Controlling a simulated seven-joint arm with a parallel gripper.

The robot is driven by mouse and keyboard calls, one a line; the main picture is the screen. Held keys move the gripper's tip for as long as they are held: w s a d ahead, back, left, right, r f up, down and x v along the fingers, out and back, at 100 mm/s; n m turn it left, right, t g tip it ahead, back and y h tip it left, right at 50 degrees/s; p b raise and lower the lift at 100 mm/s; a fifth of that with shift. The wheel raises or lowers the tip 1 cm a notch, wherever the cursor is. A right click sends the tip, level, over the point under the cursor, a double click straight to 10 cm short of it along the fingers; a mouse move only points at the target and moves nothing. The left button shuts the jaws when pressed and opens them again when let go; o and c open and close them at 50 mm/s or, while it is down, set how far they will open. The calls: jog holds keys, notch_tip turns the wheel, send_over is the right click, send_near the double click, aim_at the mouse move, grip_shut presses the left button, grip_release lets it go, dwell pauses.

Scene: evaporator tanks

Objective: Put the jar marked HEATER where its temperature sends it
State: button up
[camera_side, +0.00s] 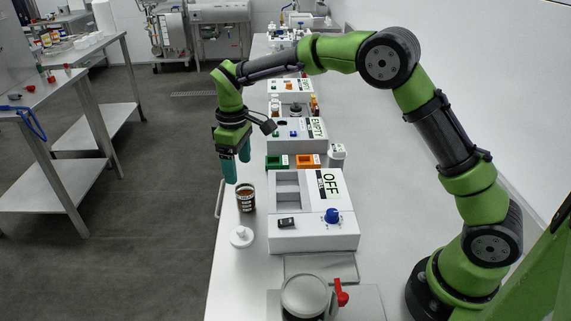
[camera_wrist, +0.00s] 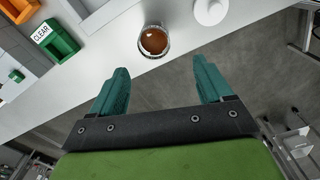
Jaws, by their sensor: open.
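A glass jar (camera_side: 246,199) with brown contents stands upright near the left edge of the white bench. Its label is too small to read. In the wrist view the jar (camera_wrist: 154,41) shows from above, open at the top, beyond my fingertips. My gripper (camera_side: 236,170) hangs above and just behind the jar in the side view, fingers pointing down. Its two teal fingers (camera_wrist: 161,72) are apart, with nothing between them. A white machine (camera_side: 310,235) with an OFF sign, a blue knob and a recess stands right of the jar. No temperature reading is legible.
A white lid (camera_side: 242,237) lies in front of the jar. A green box (camera_side: 277,162), marked CLEAR in the wrist view, and an orange box (camera_side: 308,161) stand behind the OFF machine. Farther back is a machine with an EMPTY sign (camera_side: 317,128). A pot (camera_side: 304,296) stands in front.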

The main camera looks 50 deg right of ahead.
aim_at(245, 190)
jog(key=shift+s+d+f, duration=0.1)
jog(key=shift+d+f, duration=0.1)
jog(key=shift+f, duration=1.3)
jog(key=shift+d+f, duration=0.15)
jog(key=shift+f, duration=1.4)
jog(key=shift+s+d+f, duration=0.1)
jog(key=shift+d+f, duration=0.1)
jog(key=shift+f, duration=1.3)
